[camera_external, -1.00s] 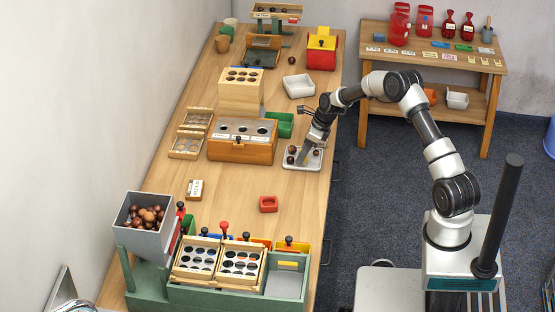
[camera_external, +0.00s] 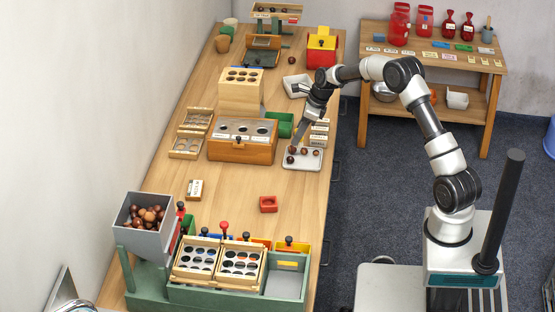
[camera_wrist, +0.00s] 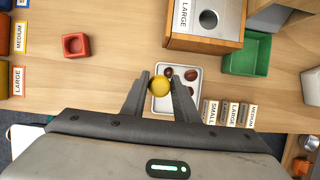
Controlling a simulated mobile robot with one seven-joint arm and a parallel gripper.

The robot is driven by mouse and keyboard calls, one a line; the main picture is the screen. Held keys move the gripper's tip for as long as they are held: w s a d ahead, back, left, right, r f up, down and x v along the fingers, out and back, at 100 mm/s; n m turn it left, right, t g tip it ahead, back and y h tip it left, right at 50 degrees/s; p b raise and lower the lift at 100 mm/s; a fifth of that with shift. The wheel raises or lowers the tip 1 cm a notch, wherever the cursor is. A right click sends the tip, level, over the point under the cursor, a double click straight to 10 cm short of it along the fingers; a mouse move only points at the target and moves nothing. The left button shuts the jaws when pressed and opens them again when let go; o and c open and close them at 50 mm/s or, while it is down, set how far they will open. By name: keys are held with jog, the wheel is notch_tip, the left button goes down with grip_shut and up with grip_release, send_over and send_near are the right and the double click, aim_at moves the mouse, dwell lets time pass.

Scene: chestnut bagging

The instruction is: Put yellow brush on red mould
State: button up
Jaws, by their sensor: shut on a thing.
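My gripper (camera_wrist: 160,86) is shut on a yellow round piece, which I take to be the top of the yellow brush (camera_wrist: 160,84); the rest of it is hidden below. In the outside view my gripper (camera_external: 296,144) is above the left part of a white tray, and the brush cannot be made out there. The red mould (camera_external: 268,204) is a small square block with a hollow, lying on bare table nearer the front. It also shows in the wrist view (camera_wrist: 76,46), up and left of my fingers, apart from them.
The white tray (camera_external: 311,166) holds a few brown chestnuts. A wooden box with holes (camera_external: 240,152) and a green bin (camera_external: 285,130) stand beside it. Label blocks (camera_external: 318,134) stand behind the tray. The table between tray and mould looks clear. Green-framed trays (camera_external: 240,296) stand at the front.

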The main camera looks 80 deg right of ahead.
jog(key=w+a+r+n+g+y, duration=0.15)
jog(key=w+a+n, duration=0.3)
jog(key=a, duration=0.55)
jog(key=w+a+r+n+y, duration=0.1)
jog(key=w+a+n+y, duration=0.3)
jog(key=a, duration=0.7)
jog(key=h+b, duration=0.2)
jog(key=b, duration=0.1)
send_over(263, 204)
jog(key=s+d, duration=0.2)
jog(key=shift+n, duration=0.45)
jog(key=f, duration=1)
jog(key=shift+w+a, duration=0.15)
jog(key=shift+w, duration=0.05)
jog(key=shift+f, duration=0.15)
jog(key=o, duration=1.1)
jog(key=shift+c, duration=0.2)
jog(key=p+v, duration=0.2)
jog(key=v, duration=1)
jog(key=shift+s+p, duration=0.15)
jog(key=shift+p, duration=0.15)
